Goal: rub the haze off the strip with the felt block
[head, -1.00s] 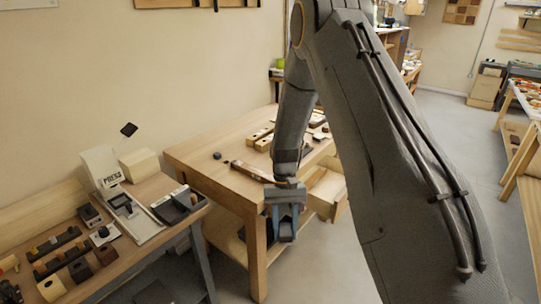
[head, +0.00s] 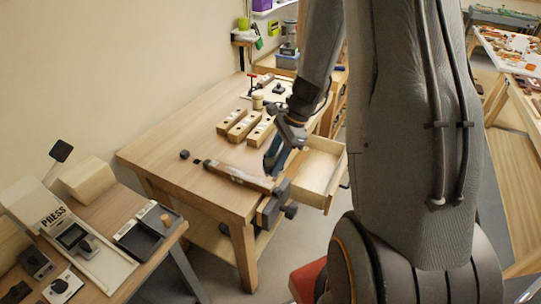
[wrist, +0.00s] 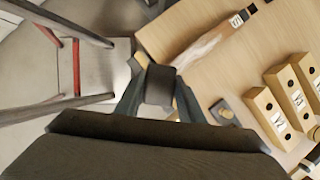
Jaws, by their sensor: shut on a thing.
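The strip (head: 238,175) lies along the front edge of the bench, with a whitish hazy stretch along it and a dark piece at its far end. It also shows in the wrist view (wrist: 208,43), running up and right to a small white label. My gripper (head: 272,158) is over the bench at the strip's near right end. In the wrist view its fingers (wrist: 158,98) are shut on the dark grey felt block (wrist: 160,84). The block appears just off the strip's near end. I cannot tell whether they touch.
A dark vise (head: 268,208) sits at the bench corner beside the strip. An open drawer (head: 318,172) juts out on the right. Labelled wooden blocks with holes (head: 243,125) stand behind the strip. A side table with a press (head: 55,215) is at left. Bare bench top lies left of the blocks.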

